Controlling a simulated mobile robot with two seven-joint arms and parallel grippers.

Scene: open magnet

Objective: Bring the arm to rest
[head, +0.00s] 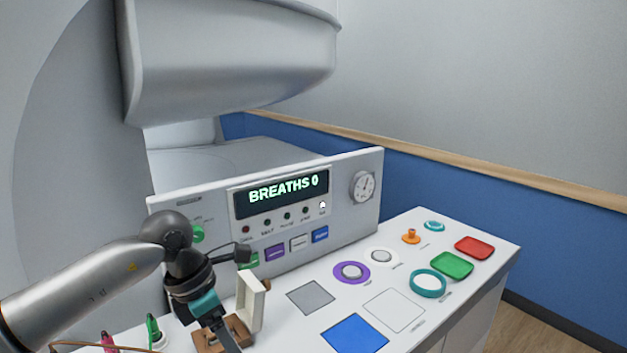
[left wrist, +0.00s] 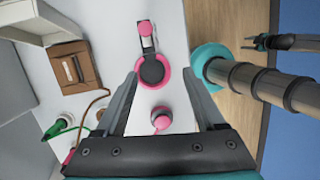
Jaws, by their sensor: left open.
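My left arm reaches in from the left in the head view and bends down over the near left of the white console. My left gripper (head: 228,338) is partly cut off by the bottom edge there. In the left wrist view its two fingers (left wrist: 158,78) stand apart with nothing held between them. Beyond them a pink and black round part (left wrist: 152,70) lies on the white surface, and a smaller pink knob (left wrist: 161,118) is nearer. A second arm, seemingly my right one, shows at the right of that view, with a dark gripper (left wrist: 284,42) at its end.
A brown box (left wrist: 75,70) with a cable stands near the left gripper. The panel display (head: 289,187) reads "BREATHS 0". A blue square (head: 354,334), a green tray (head: 452,265) and a red tray (head: 474,247) lie on the console. Overhead hangs a large grey housing (head: 230,60).

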